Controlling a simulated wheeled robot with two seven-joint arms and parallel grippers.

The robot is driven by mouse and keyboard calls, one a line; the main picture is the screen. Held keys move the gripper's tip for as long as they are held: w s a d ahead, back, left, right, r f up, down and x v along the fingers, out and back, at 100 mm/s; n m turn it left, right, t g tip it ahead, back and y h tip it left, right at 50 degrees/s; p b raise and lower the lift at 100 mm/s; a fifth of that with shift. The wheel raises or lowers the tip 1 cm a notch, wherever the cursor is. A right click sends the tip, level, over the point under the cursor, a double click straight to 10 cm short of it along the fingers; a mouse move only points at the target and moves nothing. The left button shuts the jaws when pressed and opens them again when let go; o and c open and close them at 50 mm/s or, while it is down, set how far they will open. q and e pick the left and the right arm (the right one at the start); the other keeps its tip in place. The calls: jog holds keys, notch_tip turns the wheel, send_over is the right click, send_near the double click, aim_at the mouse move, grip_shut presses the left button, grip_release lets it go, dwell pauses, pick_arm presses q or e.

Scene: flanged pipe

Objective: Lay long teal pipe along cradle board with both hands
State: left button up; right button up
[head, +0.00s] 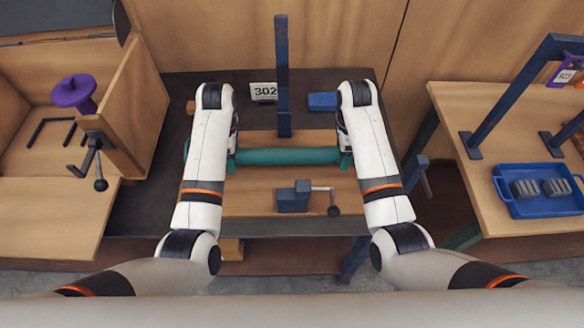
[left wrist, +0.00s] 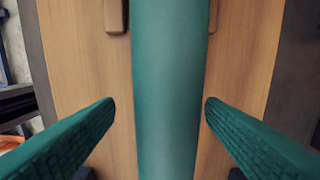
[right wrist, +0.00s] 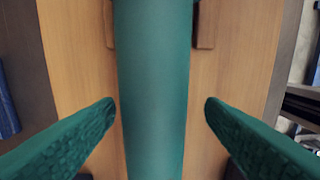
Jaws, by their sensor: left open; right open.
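The long teal pipe (head: 287,156) lies crosswise along the wooden cradle board (head: 270,205). It also fills the middle of the left wrist view (left wrist: 168,80) and the right wrist view (right wrist: 153,80). Brown cradle blocks (left wrist: 116,15) sit on both sides of the pipe; similar blocks (right wrist: 205,24) show in the right wrist view. My left gripper (left wrist: 158,106) is open, its green fingers on either side of the pipe and apart from it. My right gripper (right wrist: 160,106) is open the same way near the pipe's right part. My forearms hide parts of the pipe in the head view.
A blue clamp with a crank handle (head: 293,197) stands on the board before the pipe. A blue upright post (head: 283,80), a 302 sign (head: 263,92) and a blue block (head: 322,101) are behind it. A blue tray (head: 545,207) is on the right table, a wooden bin at left.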

pick_arm(q)
jog(key=f+b, duration=0.1)
jog(key=f, duration=0.1)
jog(key=a+f+b, duration=0.1)
jog(key=f+b, duration=0.1)
jog(key=shift+s, duration=0.15)
pick_arm(e)
jog(key=f, duration=0.2)
jog(key=a+f, duration=0.1)
jog(key=shift+s+f, duration=0.15)
jog(key=shift+f, duration=0.25)
pick_arm(q)
jog(key=shift+d+f, duration=0.1)
jog(key=shift+f, duration=0.05)
pick_arm(e)
jog(key=shift+d+f, duration=0.1)
jog(key=shift+f, duration=0.05)
pick_arm(q)
jog(key=shift+d, duration=0.2)
pick_arm(e)
jog(key=shift+d, duration=0.2)
pick_arm(q)
jog(key=shift+a, duration=0.1)
pick_arm(e)
jog(key=shift+a, duration=0.1)
